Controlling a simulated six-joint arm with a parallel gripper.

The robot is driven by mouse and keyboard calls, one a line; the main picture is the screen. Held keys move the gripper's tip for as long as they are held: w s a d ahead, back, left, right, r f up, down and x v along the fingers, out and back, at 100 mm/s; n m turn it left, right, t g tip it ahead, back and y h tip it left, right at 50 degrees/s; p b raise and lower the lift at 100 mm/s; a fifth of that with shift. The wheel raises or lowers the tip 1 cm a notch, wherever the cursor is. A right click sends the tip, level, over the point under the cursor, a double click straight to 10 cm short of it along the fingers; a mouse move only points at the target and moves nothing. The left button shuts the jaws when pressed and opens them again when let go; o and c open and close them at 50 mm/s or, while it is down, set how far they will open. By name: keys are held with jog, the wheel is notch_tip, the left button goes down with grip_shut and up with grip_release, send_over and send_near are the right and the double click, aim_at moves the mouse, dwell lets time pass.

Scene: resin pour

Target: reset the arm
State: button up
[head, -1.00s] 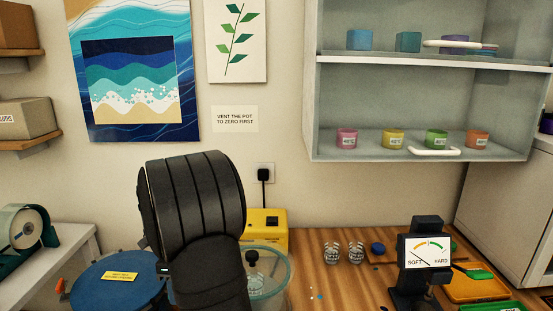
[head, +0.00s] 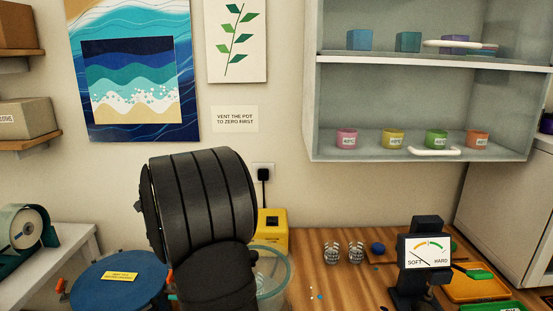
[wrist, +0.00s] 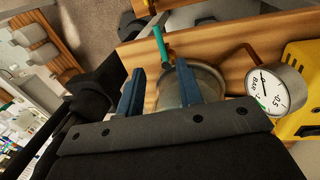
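My gripper (wrist: 160,88) shows in the wrist view as two blue fingers set apart, with nothing seen held between them. Beyond the fingers is a round pot (wrist: 204,78), with a dial gauge (wrist: 278,92) to its right and a teal handle (wrist: 160,46) above it. I cannot tell how far the fingers are from the pot. In the head view my black arm stands in front of the clear, teal-rimmed pot (head: 277,279) and hides its left part. The gripper itself is hidden in that view.
A yellow pump box (head: 273,232) stands behind the pot. To the right are two clear cups (head: 331,253), a hardness gauge (head: 425,250) and a yellow tray (head: 474,289). A blue round lid-like top (head: 119,285) is at left. A shelf (head: 420,68) hangs above the bench.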

notch_tip(320, 180, up, 7)
jog(key=w, duration=0.1)
jog(key=s+f, duration=0.1)
jog(key=f, duration=0.4)
jog(key=s+f, duration=0.1)
jog(key=f, duration=0.5)
jog(key=s+f, duration=0.1)
jog(key=f, duration=0.5)
jog(key=shift+s+f, duration=0.15)
jog(key=shift+s+n, duration=0.4)
jog(key=shift+n, duration=0.7)
